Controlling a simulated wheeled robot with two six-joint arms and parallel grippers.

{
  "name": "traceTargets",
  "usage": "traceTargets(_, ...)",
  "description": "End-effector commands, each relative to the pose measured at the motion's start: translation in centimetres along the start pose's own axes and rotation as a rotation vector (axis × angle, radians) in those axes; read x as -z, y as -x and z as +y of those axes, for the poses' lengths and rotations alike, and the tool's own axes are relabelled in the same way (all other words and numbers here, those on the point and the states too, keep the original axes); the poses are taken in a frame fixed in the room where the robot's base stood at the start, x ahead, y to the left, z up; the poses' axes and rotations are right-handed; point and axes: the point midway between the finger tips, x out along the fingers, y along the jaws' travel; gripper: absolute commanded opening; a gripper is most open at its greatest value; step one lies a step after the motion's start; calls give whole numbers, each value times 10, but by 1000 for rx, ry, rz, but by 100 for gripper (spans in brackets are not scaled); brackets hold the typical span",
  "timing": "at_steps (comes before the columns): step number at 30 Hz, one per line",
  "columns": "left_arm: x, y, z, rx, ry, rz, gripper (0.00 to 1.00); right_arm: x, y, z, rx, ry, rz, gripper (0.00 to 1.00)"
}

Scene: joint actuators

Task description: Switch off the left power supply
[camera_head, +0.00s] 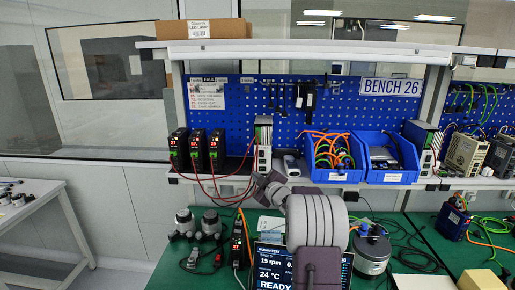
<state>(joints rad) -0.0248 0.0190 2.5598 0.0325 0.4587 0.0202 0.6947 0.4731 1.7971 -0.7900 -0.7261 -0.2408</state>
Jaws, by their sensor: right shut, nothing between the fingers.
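Three black power supplies with lit red number displays and green lower edges stand side by side on the left of the shelf. The left power supply (178,148) is the outermost one, with the middle one (196,150) and the right one (216,148) beside it. Its switch is too small to make out. My right gripper (262,182) is small in view, shut and empty, below a white and green module and well to the right of the left power supply. My right arm rises in front of the bench and hides part of it. My left gripper is not in view.
Red cables (222,190) hang from the power supplies toward the white and green module (263,140). Blue bins (336,176) stand right of it on the shelf. Below are a lit monitor (272,268), grey actuators (211,222) and another actuator (372,250) on the green bench.

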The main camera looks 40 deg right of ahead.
Motion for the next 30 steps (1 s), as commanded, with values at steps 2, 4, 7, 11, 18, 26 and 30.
traceTargets(2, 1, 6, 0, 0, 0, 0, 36, 2, 1, 15, -16, 31, 29, 0)
traceTargets(4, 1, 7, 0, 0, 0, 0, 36, 3, 1, 22, -24, 50, 47, 0)
traceTargets(7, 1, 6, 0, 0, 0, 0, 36, 3, 1, 23, -26, 60, 56, 0)
traceTargets(11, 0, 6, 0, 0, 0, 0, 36, 3, 1, 23, -26, 60, 57, 0)
traceTargets(18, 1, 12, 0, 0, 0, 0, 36, 3, -4, 28, -26, 58, 56, 0)
traceTargets(26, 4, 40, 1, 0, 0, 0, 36, -8, -32, 47, -26, 57, 54, 0)
traceTargets(30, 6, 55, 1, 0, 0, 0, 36, -16, -48, 55, -25, 57, 53, 0)
